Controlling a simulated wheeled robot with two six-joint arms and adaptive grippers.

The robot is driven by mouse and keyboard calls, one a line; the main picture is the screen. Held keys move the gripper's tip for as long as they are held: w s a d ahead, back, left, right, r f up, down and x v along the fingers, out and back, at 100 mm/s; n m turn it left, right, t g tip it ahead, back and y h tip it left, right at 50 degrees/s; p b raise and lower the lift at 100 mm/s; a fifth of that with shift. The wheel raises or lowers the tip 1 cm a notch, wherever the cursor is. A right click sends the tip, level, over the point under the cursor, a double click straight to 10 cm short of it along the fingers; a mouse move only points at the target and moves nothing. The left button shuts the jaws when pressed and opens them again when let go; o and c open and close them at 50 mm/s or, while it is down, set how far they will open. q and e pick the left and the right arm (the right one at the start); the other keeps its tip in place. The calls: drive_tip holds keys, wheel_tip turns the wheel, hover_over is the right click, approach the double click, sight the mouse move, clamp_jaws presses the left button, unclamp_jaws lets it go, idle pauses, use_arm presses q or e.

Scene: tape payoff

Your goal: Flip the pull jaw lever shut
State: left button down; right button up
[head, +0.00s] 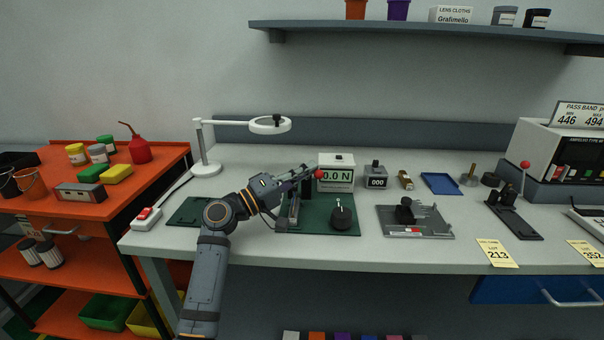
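A lever with a red ball knob (319,173) shows beside the tips of my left gripper (308,174), in front of the white force gauge (336,182) reading 0.0 N. My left arm comes up from the bottom, and its gripper points right, over the dark green mat (325,228). A dark upright jaw fixture (293,210) stands on the mat below the gripper, partly hidden by it. The fingers overlap the lever's parts, so I cannot tell whether they touch it or how far apart they are. My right gripper is out of view.
A grey plate fixture (437,222) and another red-knobbed lever (524,164) stand further right. A magnifier lamp (268,125) reaches over the bench's back left. An orange cart (95,190) stands left.

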use_arm(q)
drive_tip(key=v, duration=1.2)
